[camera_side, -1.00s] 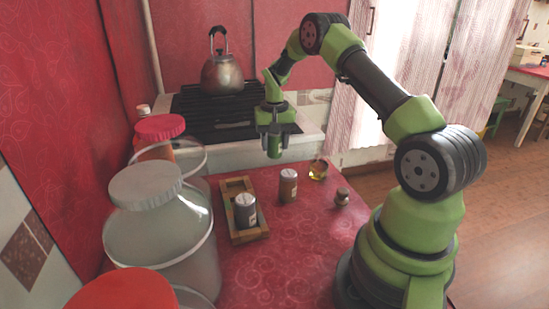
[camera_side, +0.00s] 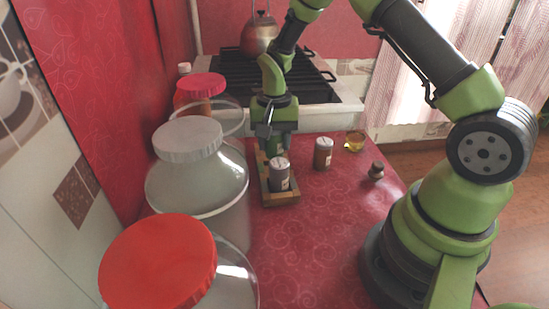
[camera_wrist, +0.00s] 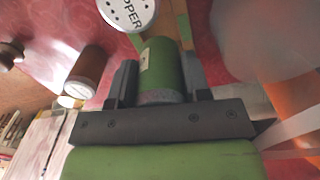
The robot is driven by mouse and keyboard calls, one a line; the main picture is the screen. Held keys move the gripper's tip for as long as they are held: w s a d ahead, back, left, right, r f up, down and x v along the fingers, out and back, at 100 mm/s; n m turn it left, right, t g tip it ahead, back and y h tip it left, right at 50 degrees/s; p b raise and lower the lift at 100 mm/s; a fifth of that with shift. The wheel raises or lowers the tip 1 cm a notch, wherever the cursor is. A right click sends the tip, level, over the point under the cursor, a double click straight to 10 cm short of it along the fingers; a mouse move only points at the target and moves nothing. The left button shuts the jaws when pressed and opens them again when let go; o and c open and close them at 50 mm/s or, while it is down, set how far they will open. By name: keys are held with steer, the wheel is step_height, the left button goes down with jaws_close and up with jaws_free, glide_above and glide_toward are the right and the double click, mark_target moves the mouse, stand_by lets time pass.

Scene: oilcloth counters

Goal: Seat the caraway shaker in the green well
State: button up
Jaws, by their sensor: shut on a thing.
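My gripper (camera_side: 277,135) is shut on a green shaker (camera_side: 278,148), held upright over the far end of a wooden rack (camera_side: 282,201). The green shaker also shows between the jaws in the wrist view (camera_wrist: 162,66); its label is not legible, so I cannot confirm it is caraway. A grey shaker (camera_side: 279,176) stands in the near part of the rack; its white lid (camera_wrist: 128,12) reads "PEPPER" in part in the wrist view. The green well is hidden behind the shakers in the side view. I cannot tell whether the held shaker's base is inside it.
Large jars (camera_side: 200,185) line the left side. A stove with a kettle (camera_side: 260,35) is behind.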

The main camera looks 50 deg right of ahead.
mark_target(274, 156)
steer(key=shift+f, duration=2.3)
steer(key=o, duration=0.9)
steer(key=shift+f, duration=0.15)
